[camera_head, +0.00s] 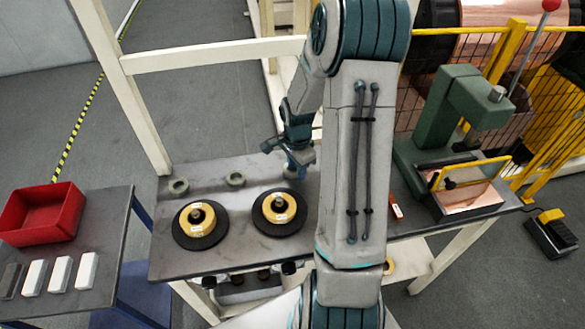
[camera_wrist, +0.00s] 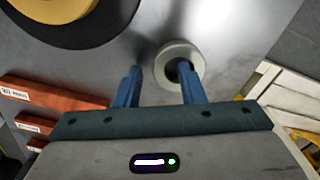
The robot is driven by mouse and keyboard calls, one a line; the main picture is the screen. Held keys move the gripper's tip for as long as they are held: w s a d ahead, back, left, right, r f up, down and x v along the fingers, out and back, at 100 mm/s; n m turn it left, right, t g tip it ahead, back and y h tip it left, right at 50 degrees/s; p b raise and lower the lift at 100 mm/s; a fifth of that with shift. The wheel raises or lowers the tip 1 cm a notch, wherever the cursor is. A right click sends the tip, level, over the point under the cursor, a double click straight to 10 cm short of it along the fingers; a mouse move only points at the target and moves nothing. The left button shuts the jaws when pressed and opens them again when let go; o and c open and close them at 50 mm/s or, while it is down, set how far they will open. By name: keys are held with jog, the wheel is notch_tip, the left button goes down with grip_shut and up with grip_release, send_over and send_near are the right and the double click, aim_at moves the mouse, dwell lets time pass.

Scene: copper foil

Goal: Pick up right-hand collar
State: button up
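The right-hand collar is a small grey ring. In the wrist view the collar (camera_wrist: 166,54) lies on the grey metal bench top just past my fingertips. In the head view it is largely hidden behind my gripper (camera_head: 297,166), at the bench's back edge. My gripper is open, with two blue fingers apart, and it also shows in the wrist view (camera_wrist: 160,67). The right finger overlaps the collar's dark hole in the picture. The left finger is left of the ring. I cannot tell whether either finger touches it. Two similar collars, the middle one (camera_head: 235,179) and left one (camera_head: 178,186), lie further left.
Two black discs with yellow hubs, left (camera_head: 187,238) and right (camera_head: 268,224), sit in front of the collars. A green press (camera_head: 440,120) stands right. A red bin (camera_head: 42,214) is on the left table. A cream frame post (camera_head: 128,100) rises behind the bench.

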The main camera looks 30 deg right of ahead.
jog(key=shift+f, duration=0.3)
grip_shut()
jog(key=shift+r, duration=0.1)
